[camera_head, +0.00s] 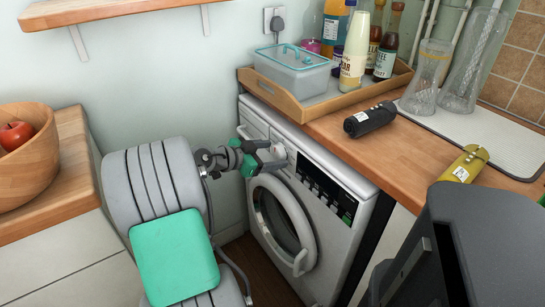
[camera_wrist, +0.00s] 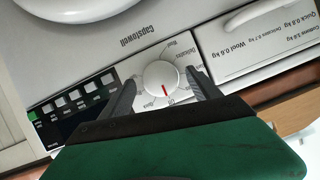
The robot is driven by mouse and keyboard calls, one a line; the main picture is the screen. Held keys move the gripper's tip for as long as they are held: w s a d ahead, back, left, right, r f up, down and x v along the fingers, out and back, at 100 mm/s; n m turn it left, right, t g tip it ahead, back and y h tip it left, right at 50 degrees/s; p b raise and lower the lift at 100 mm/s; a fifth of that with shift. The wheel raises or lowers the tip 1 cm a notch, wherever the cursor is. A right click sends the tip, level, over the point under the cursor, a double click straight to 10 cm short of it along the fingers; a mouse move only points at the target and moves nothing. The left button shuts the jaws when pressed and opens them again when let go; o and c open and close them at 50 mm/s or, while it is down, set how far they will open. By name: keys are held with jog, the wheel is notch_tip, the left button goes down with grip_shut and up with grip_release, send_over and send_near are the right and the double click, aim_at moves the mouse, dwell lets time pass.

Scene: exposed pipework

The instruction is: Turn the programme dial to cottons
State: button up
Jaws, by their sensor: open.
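The washing machine (camera_head: 300,205) stands under the wooden worktop. Its round white programme dial (camera_head: 279,151) is on the front panel, and it fills the middle of the wrist view (camera_wrist: 160,76). The dial's red mark points down in the wrist view, close to a label that seems to read "Off". Other labels ring the dial, "Delicates" among them; some are hidden by the fingers, and I cannot make out "cottons". My gripper (camera_head: 265,160) is at the panel, open, with one dark finger on each side of the dial in the wrist view (camera_wrist: 161,83). I cannot tell whether they touch it.
The detergent drawer (camera_wrist: 265,45) is beside the dial, and a dark display with buttons (camera_wrist: 85,100) is on its other side. The round door (camera_head: 283,222) is below. A wooden tray (camera_head: 300,108) with bottles and a black cylinder (camera_head: 370,120) stand on the worktop.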

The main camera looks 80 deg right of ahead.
jog(key=shift+s+d+f, duration=0.15)
jog(key=shift+s+d, duration=0.05)
jog(key=shift+d, duration=0.1)
jog(key=shift+c, duration=0.2)
jog(key=c, duration=1.3)
